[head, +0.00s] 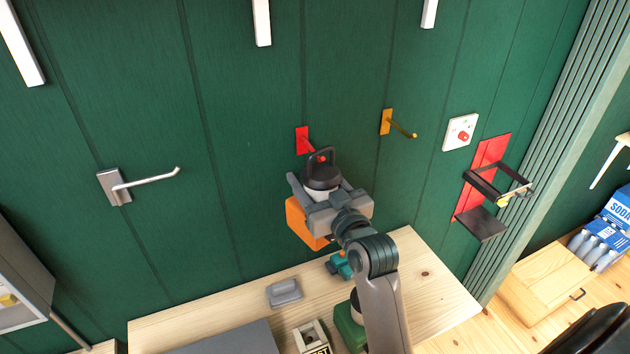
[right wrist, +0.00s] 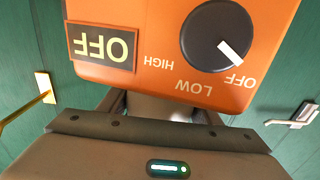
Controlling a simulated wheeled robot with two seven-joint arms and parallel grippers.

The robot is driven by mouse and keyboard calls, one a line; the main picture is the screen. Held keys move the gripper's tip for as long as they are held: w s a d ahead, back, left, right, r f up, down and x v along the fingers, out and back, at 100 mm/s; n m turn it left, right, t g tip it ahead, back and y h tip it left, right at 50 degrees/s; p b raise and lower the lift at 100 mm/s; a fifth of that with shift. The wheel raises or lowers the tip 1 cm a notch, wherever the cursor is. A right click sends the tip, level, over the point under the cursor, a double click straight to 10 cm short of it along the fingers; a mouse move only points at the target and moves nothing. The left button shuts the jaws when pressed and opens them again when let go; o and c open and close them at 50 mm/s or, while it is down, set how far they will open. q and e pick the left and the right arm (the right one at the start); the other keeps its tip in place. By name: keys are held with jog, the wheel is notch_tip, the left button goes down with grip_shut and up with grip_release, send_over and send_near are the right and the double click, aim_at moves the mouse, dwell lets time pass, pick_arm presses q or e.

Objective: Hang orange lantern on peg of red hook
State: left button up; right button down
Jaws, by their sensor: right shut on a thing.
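The orange lantern has a dark cap and a dark loop handle. Its orange base (head: 303,222) shows below my right gripper (head: 330,200), which is shut on the lantern's body and holds it in front of the wall. In the right wrist view the lantern's orange face (right wrist: 165,60) fills the top, with a black dial and "OFF" label upside down. The red hook (head: 301,140) is on the green wall just behind the handle. Its red peg tip shows within the handle's outline; I cannot tell whether the peg passes through the loop. My left gripper is not in view.
An orange-yellow hook (head: 386,121) is to the right, and a silver hook (head: 115,188) is to the left. A red-backed black bracket (head: 483,185) juts out farther right. The wooden table (head: 425,280) below holds a grey block (head: 284,292) and several small items.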

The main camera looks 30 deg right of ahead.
jog(key=shift+w+r, duration=0.1)
jog(key=shift+w, duration=0.5)
jog(key=shift+w+d+f, duration=0.1)
jog(key=shift+w+f, duration=0.35)
jog(key=shift+w, duration=0.1)
jog(key=shift+w+f, duration=0.1)
jog(key=c, duration=0.5)
grip_release()
jog(key=shift+f, duration=0.2)
